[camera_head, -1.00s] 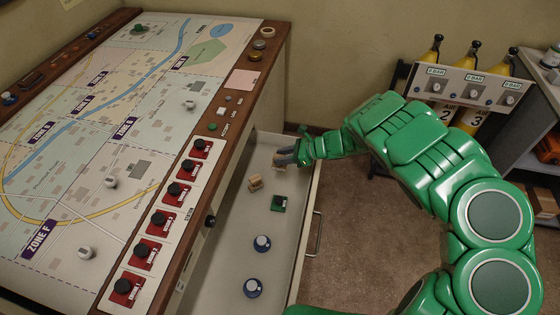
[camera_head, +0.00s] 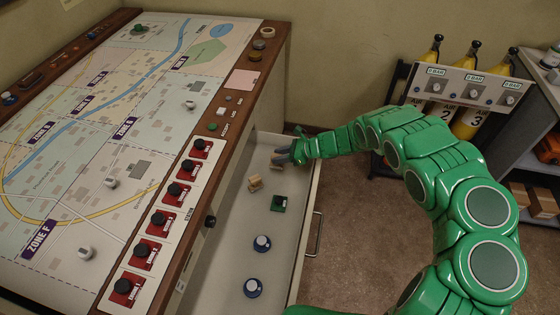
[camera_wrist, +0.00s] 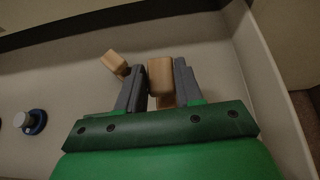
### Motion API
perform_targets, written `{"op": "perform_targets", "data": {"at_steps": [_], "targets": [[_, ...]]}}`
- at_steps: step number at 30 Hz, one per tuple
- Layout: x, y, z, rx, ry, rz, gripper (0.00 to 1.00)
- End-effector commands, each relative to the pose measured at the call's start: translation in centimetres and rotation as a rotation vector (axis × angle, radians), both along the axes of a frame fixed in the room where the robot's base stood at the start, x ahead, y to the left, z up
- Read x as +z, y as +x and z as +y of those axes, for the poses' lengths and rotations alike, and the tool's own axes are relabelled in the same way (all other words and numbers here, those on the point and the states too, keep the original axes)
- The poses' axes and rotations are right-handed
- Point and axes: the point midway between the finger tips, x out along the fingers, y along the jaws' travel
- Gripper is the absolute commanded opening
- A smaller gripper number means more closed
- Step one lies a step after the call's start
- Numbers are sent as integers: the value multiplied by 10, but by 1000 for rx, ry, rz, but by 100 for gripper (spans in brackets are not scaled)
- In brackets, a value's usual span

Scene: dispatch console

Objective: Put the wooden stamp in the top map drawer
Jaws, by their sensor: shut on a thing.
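The top map drawer (camera_head: 229,226) is pulled open from the map console. My gripper (camera_head: 280,158) is inside its far end, low over the drawer floor. It is shut on the wooden stamp (camera_wrist: 160,76), a light brown block between the two grey fingers in the wrist view. In the head view the stamp (camera_head: 276,167) shows only partly below the fingers. I cannot tell whether it touches the drawer floor. A second small wooden piece (camera_head: 255,184) lies close by in the drawer, also left of the fingers in the wrist view (camera_wrist: 115,63).
Yellow cylinders (camera_head: 466,122) and a shelf (camera_head: 545,150) stand at the right.

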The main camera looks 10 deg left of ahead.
Motion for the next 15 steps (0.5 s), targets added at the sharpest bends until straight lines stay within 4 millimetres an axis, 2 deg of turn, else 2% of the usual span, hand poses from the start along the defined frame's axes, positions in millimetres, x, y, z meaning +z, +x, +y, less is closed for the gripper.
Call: {"op": "perform_targets", "data": {"at_steps": [15], "targets": [[-17, 12, 5, -2, 3, 1, 6]]}}
